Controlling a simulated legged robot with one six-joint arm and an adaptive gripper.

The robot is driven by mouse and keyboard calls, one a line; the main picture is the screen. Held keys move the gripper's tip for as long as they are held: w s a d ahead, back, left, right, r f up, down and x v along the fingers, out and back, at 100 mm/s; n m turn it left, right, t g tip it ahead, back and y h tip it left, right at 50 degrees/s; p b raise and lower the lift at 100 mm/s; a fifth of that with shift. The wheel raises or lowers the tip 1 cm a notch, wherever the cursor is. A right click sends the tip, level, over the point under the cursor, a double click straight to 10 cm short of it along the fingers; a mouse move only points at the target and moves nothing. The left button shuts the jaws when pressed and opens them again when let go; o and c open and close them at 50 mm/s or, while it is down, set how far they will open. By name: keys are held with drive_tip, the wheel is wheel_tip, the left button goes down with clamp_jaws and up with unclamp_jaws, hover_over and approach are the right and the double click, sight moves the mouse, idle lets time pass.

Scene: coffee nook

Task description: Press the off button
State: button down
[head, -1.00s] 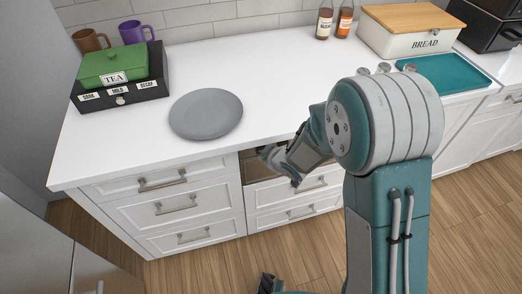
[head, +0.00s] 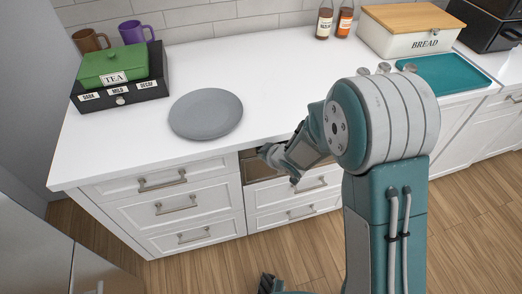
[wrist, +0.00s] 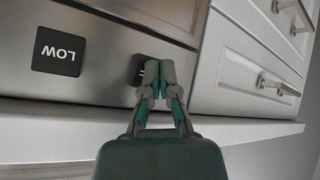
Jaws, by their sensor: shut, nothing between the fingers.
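My gripper (wrist: 159,85) is shut with nothing between its fingers. In the wrist view its fingertips are in front of a small black button (wrist: 138,68) on a steel panel (wrist: 110,62), covering much of it; its label cannot be read, and I cannot tell whether they touch. A black button marked LOW (wrist: 58,52), upside down in this view, is to the left on the same panel. In the head view my gripper (head: 268,154) is at the steel panel (head: 262,170) under the counter's front edge.
White drawers with metal handles (head: 162,181) flank the steel panel. On the white counter (head: 262,85) are a grey plate (head: 206,114), a tea box (head: 118,88), two mugs, bottles, a bread box (head: 410,35) and a teal tray (head: 446,75).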

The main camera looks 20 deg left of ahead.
drive_tip(key=shift+w+a, duration=0.3)
drive_tip(key=shift+w, duration=0.15)
idle(0.6)
drive_tip(key=shift+s+d, duration=0.7)
drive_tip(key=shift+s, duration=0.35)
drive_tip(key=shift+s, duration=0.1)
drive_tip(key=s+d, duration=0.1)
drive_tip(key=s, duration=0.1)
drive_tip(key=s+d, duration=0.1)
drive_tip(key=s, duration=0.1)
drive_tip(key=shift+d, duration=0.3)
idle(0.4)
